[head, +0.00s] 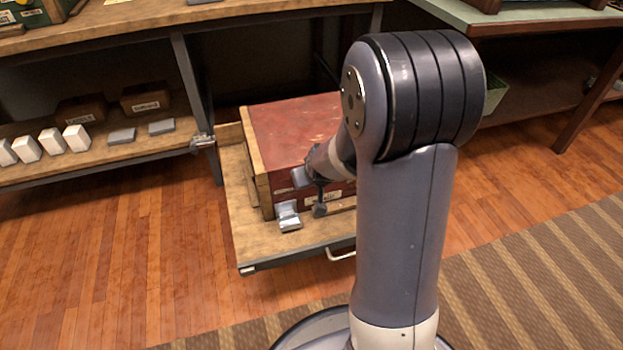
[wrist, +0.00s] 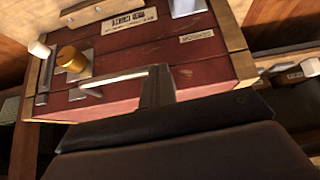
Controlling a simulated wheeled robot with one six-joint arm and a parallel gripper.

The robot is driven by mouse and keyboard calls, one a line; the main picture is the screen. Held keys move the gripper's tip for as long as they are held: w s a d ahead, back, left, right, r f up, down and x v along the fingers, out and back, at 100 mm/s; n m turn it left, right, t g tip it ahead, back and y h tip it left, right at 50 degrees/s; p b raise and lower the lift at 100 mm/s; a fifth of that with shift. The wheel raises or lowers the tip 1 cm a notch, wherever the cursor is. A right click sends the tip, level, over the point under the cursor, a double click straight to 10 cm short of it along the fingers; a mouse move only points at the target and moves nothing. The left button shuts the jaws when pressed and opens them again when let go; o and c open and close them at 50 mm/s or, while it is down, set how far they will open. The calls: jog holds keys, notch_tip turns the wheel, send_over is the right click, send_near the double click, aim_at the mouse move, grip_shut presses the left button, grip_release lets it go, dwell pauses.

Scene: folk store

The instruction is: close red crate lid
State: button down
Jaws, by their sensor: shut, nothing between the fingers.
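The red crate (head: 328,198) has worn red panels and wooden corner strips, and it sits on a pulled-out wooden drawer. Its red lid (head: 285,122) lies flat across the top in the head view; my arm hides its right part, so I cannot tell if a narrow gap shows there. My gripper (head: 319,205) is low in front of the crate's front face, shut and empty. In the wrist view the crate's red boards (wrist: 200,75) lie close beyond the dark gripper parts (wrist: 158,88). Whether the gripper touches the crate is unclear.
A metal piece (head: 288,215) sits at the crate's front left corner. The drawer (head: 245,215) has a front handle (head: 341,254). Left shelves hold white boxes (head: 52,140) and grey blocks (head: 122,136). A striped rug (head: 540,265) covers the floor at right.

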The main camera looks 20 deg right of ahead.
jog(key=shift+s+f+g, duration=0.3)
jog(key=shift+s+f, duration=0.35)
jog(key=shift+f, duration=0.2)
notch_tip(320, 180, up, 6)
jog(key=p, duration=0.4)
jog(key=s+r, duration=0.1)
jog(key=s, duration=0.7)
jog(key=shift+s+a+r, duration=0.15)
jog(key=shift+s+r, duration=0.2)
